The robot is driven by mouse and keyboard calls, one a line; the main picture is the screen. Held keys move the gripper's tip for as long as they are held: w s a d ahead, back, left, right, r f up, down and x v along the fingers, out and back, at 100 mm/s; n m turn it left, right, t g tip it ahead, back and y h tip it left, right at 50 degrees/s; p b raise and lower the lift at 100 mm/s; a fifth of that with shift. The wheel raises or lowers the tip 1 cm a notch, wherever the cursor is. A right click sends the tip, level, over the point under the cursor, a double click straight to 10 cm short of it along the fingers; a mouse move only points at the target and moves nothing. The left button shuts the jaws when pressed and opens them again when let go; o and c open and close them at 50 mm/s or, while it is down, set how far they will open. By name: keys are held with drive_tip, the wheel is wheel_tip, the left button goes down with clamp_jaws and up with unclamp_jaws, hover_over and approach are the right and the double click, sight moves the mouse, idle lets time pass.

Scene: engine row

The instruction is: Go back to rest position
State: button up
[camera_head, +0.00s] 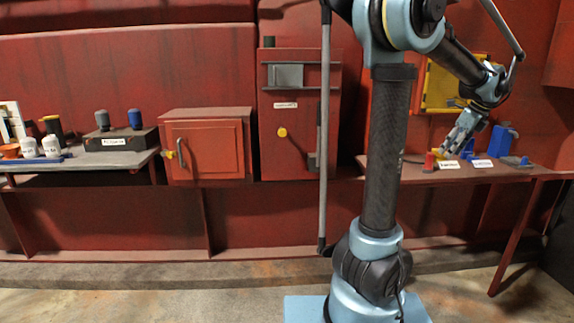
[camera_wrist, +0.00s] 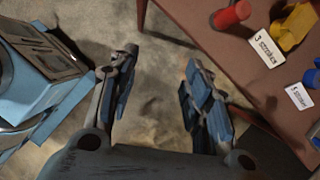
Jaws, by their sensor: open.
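My gripper (camera_head: 463,133) is at the right in the head view, in front of and above the right-hand bench. In the wrist view its two fingers (camera_wrist: 160,85) stand wide apart with only bare floor between them, so it is open and empty. A red cylinder (camera_wrist: 231,15), a yellow part (camera_wrist: 293,27) and a blue part (camera_wrist: 312,78) lie on the bench top, to the right of the fingers and apart from them. In the head view the gripper overlaps part of the yellow item, so contact cannot be judged there.
The right bench (camera_head: 440,177) holds white label cards (camera_wrist: 266,48) and a blue block (camera_head: 502,141). A yellow-framed panel (camera_head: 440,88) is on the wall behind. A red cabinet (camera_head: 205,147) and a left bench (camera_head: 80,163) with several bottles stand leftward. Floor in front is clear.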

drive_tip(key=s+a+f+n+g, duration=0.1)
drive_tip(key=s+a+f+n, duration=0.2)
drive_tip(key=a+n, duration=0.65)
drive_tip(key=s+a+f+n+g, duration=0.1)
drive_tip(key=s+a+f+n, duration=0.2)
drive_tip(key=a, duration=1.2)
drive_tip(key=s+a+f+n+h, duration=0.2)
drive_tip(key=s+a+f+n, duration=1.1)
drive_tip(key=n, duration=0.4)
drive_tip(key=shift+s+a+f, duration=0.2)
drive_tip(key=shift+s+f, duration=0.3)
drive_tip(key=shift+f, duration=0.45)
drive_tip(key=shift+w+f, duration=0.2)
drive_tip(key=shift+w, duration=0.25)
